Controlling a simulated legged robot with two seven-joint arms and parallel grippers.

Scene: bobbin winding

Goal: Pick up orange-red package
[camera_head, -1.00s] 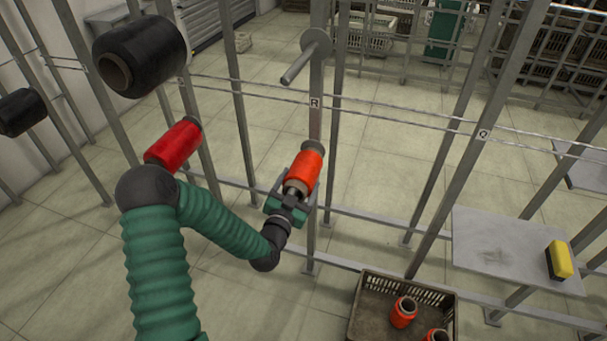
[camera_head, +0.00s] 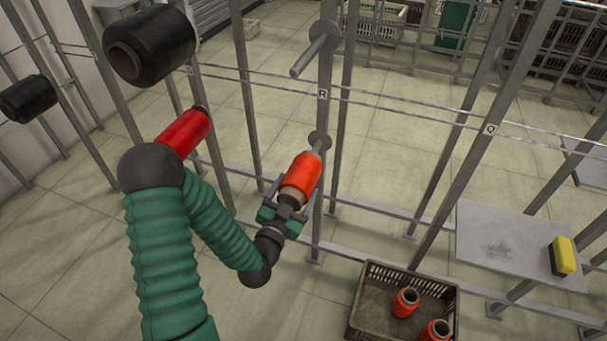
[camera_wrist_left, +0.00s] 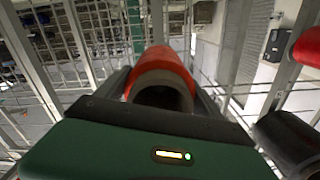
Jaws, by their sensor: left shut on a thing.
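The orange-red package (camera_head: 301,177) is a bobbin with a dark core, held in my left gripper (camera_head: 287,203) near the R post. My left gripper is shut on it. The bobbin lies tilted, its far end toward a grey peg (camera_head: 322,146) on that post; its far end is close to the peg's tip, and part of the peg shows beyond it. The package also fills the middle of the left wrist view (camera_wrist_left: 163,75), with its open core facing the camera. My right gripper is not in view.
A crate (camera_head: 360,312) at the bottom holds more orange-red bobbins (camera_head: 405,302). A red bobbin (camera_head: 186,131) and a black one (camera_head: 150,48) hang on the rack at left. An empty upper peg (camera_head: 308,56) juts out. A shelf (camera_head: 497,243) with a yellow block (camera_head: 563,256) stands right.

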